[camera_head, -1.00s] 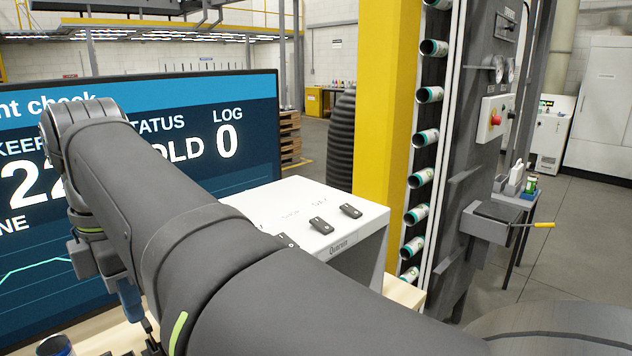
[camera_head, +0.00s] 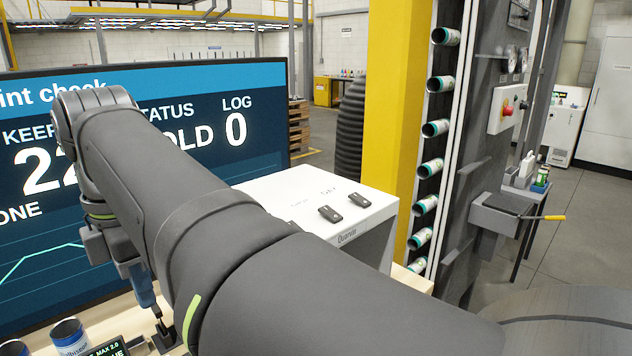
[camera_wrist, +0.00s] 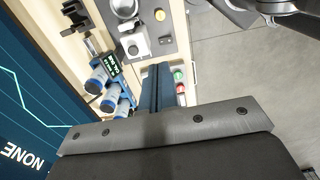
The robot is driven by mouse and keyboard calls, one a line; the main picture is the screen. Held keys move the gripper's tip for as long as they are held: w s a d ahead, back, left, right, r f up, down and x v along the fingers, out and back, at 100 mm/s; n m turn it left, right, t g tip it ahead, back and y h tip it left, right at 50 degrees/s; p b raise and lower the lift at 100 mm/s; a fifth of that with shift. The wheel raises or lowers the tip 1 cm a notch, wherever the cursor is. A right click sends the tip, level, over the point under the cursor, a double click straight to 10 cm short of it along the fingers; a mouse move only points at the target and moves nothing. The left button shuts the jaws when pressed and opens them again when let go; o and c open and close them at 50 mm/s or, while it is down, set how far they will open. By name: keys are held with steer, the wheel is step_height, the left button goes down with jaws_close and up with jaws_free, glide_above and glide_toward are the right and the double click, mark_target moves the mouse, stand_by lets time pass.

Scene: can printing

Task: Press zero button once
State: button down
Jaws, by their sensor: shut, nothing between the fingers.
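My gripper (camera_wrist: 158,72) points down at the bench in the wrist view, with its dark blue fingers together and empty. In the head view the gripper (camera_head: 162,335) is at the lower left, partly cut off by my arm. A small dark display with green text (camera_wrist: 112,62) is left of the fingers in the wrist view; its edge also shows in the head view (camera_head: 110,349). A green button (camera_wrist: 179,76) and a red button (camera_wrist: 181,88) are just right of the fingers, apart from them. I cannot tell which control is the zero button.
Several blue-and-white cans (camera_wrist: 98,84) stand left of the fingers. A grey plate (camera_wrist: 140,25) with a round fixture and a yellow knob lies above them in the wrist view. A large screen (camera_head: 230,160) and a white box with black switches (camera_head: 300,190) stand near my arm.

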step_height(320, 180, down, 21)
steer(key=s+n+t, duration=0.1)
steer(key=n+t, duration=0.8)
steer(key=n, duration=0.8)
steer(key=shift+s+f, duration=0.1)
steer(key=shift+f, duration=4.3)
steer(key=shift+f+h, duration=0.1)
steer(key=shift+h, duration=0.2)
steer(key=shift+f, duration=0.35)
